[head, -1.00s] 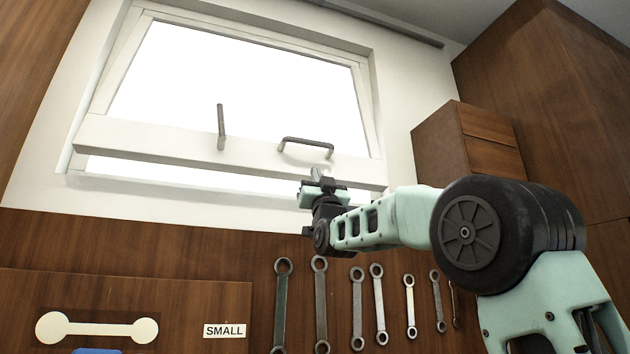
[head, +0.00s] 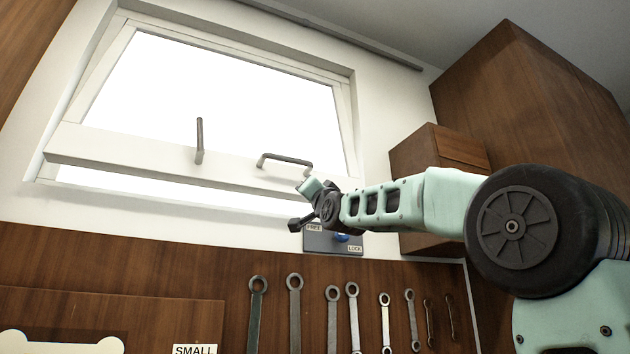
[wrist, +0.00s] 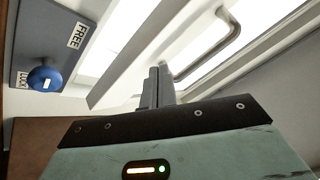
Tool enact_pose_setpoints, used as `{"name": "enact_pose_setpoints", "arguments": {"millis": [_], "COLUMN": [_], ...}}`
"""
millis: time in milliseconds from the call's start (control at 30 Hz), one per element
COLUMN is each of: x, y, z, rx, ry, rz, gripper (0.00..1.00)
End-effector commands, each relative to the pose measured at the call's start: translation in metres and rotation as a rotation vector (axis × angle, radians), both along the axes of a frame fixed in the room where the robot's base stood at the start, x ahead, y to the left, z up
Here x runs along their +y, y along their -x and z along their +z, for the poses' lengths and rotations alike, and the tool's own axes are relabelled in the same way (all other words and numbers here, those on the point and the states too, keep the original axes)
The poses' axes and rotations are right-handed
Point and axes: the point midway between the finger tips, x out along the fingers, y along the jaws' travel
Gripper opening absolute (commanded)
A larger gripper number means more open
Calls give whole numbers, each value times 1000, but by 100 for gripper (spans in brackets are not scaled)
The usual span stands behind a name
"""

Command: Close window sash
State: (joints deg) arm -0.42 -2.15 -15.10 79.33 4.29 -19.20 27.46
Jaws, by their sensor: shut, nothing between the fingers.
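The white window sash (head: 150,160) is tilted open in the head view. Its lower rail stands out from the frame, with a bright gap below. A grey bar handle (head: 286,160) sits on the rail's right part; an upright grey lever (head: 199,140) is left of it. My gripper (wrist: 157,75) is shut and empty; its fingers are together in the wrist view, pointing toward the sash rail (wrist: 135,60) and the bar handle (wrist: 225,45). Contact cannot be told. In the head view, my arm's end covers part of the rail's right end.
A grey panel (head: 320,240) marked FREE and LOCK with a blue knob (wrist: 45,77) is on the wall below the window. Wooden cabinets (head: 440,150) stand at the right. Several wrenches (head: 333,310) hang below on wood panelling.

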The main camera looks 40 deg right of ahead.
Motion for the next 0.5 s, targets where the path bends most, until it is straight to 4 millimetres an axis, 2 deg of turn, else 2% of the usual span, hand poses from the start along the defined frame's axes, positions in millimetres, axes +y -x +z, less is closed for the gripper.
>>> {"name": "enact_pose_setpoints", "arguments": {"millis": [33,200,400,500], "x": [-6,-18,-21,-20], "y": [6,26,64,81], "z": [24,48,62,63], "rx": [40,191,320,356], "ry": [-97,-473,-891,-1034], "rz": [43,162,207,201], "gripper": [0,0,0,0]}}
